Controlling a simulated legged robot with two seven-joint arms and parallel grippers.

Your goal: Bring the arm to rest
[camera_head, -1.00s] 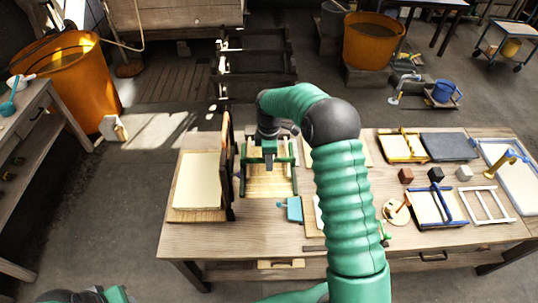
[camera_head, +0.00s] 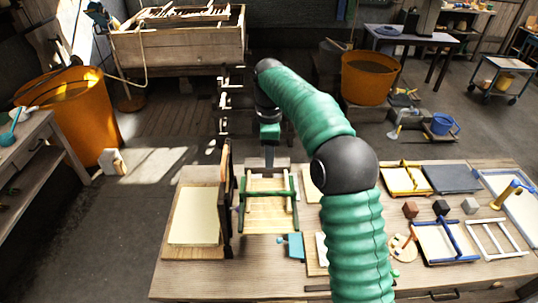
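My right arm reaches up from the bottom and bends back to the left. My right gripper (camera_head: 270,158) points down above the far edge of the green-framed mould (camera_head: 268,208) and seems clear of it. Its fingers are too small and dark to show whether they are open or shut. The mould lies on the workbench (camera_head: 270,280), with a pale slatted surface inside its frame. My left gripper is out of view.
Blue and yellow frames, small cubes and a white frame (camera_head: 494,238) fill the bench's right side.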

